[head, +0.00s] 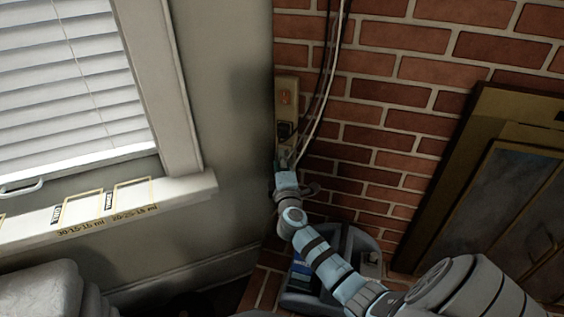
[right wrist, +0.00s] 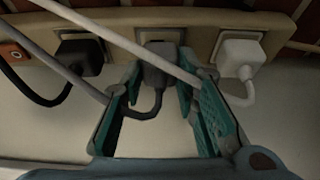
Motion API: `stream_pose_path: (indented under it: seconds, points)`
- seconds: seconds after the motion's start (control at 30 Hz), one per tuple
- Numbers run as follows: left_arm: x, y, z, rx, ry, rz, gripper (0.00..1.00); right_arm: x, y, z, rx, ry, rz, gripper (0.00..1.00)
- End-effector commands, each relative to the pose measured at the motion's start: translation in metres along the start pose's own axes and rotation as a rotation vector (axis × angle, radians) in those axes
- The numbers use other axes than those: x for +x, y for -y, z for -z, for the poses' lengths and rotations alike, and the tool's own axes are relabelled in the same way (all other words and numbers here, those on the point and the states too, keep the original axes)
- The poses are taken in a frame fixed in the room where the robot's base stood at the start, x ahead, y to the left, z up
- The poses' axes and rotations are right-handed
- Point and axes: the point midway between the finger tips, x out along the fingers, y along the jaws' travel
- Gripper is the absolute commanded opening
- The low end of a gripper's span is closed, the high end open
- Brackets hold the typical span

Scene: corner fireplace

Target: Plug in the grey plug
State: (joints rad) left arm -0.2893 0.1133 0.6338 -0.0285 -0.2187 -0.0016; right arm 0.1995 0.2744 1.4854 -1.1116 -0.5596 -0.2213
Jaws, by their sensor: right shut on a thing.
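The grey plug (right wrist: 158,66) sits between the two teal fingers of my right gripper (right wrist: 160,86), in front of the middle socket (right wrist: 160,36) of the beige power strip (right wrist: 120,20). Its cord curls down below it. The plug touches or overlaps the socket in the right wrist view; I cannot tell how deep it is. In the head view my right gripper (head: 284,164) reaches the lower end of the strip (head: 287,86) in the corner, and the grey plug cannot be made out there. My left gripper is not in view.
A black plug (right wrist: 80,56) sits left of the grey one and a white plug (right wrist: 240,56) right of it. Pale cables (right wrist: 130,42) cross in front of the strip. The brick wall (head: 390,110) and windowsill (head: 110,205) flank the corner. A dark bin-like object (head: 355,245) stands below my arm.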

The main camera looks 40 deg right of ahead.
Motion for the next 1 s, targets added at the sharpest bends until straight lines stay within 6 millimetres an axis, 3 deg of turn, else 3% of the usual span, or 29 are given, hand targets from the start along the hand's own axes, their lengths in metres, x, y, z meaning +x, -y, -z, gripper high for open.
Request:
stream_pose_path:
  seconds: [1.0]
  points:
    - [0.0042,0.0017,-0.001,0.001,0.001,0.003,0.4,0.0079,0.0001,-0.0029,0.0,-0.001,-0.001,0.03]
